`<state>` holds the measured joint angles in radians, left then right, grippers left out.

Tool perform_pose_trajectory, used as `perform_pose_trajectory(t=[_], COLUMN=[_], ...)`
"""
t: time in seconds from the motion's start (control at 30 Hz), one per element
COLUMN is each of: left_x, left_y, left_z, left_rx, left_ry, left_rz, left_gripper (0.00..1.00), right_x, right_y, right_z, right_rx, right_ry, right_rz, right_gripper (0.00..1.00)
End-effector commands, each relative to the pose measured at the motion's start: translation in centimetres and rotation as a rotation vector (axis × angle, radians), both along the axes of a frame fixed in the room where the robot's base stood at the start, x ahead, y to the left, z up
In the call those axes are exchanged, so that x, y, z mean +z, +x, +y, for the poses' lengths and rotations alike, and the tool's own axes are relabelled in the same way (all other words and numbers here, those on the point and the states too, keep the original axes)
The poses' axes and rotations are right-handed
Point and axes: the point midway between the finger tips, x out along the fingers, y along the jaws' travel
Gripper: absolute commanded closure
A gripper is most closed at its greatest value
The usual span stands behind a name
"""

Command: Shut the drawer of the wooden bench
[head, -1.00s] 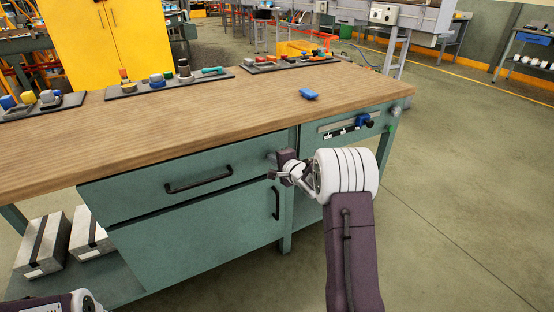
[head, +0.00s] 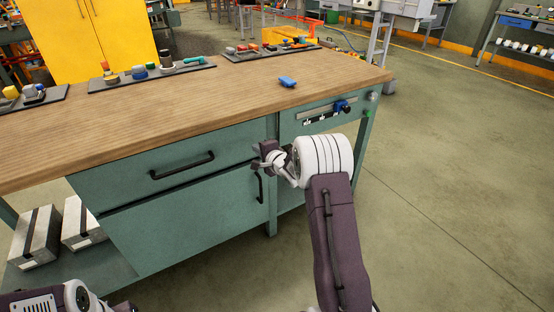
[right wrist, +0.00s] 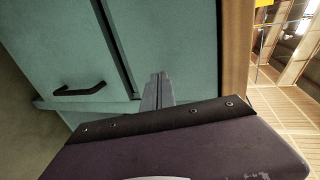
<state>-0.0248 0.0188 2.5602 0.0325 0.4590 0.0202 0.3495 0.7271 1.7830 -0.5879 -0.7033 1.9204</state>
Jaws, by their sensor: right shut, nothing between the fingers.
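The wooden bench (head: 200,112) has a brown top over a green cabinet. Its wide green drawer front (head: 112,181) with a black bar handle (head: 181,166) lies under the top in the head view. A dark gap runs under the drawer front, and it seems to stand slightly out; how far I cannot tell. My right gripper (head: 264,153) is shut and empty at the drawer's right end. In the right wrist view its fingertips (right wrist: 158,82) are close to the drawer front (right wrist: 180,38); contact is not clear. Only part of my left arm shows at lower left; its gripper is out of view.
Below the drawer is a green door (head: 185,218) with a black upright handle (head: 259,187). Grey boxes (head: 37,238) sit on the lower shelf. A blue object (head: 287,82) and dark trays (head: 150,74) lie on the top. The floor at right is clear.

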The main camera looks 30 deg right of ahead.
Motion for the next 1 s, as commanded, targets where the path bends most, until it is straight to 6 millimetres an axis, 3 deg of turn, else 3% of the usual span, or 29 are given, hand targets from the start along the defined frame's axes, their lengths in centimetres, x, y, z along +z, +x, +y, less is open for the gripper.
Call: perform_pose_trajectory(t=[0.5,0.9,1.0], left_x=[2.9,2.9,2.9], left_y=[0.0,0.0,0.0], left_z=[0.0,0.0,0.0], left_rx=[0.000,0.000,0.000], left_ry=[0.000,0.000,0.000], left_rz=[0.000,0.000,0.000], left_gripper=[0.64,0.64,0.64], right_x=[2.9,2.9,3.4], right_y=[-8.9,-9.6,-9.2], right_z=[-0.4,-0.4,1.1], right_rx=[-0.001,0.000,0.030], right_ry=[0.000,0.000,-0.005], right_rz=[0.003,0.002,-0.007], right_gripper=[1.00,1.00,1.00])
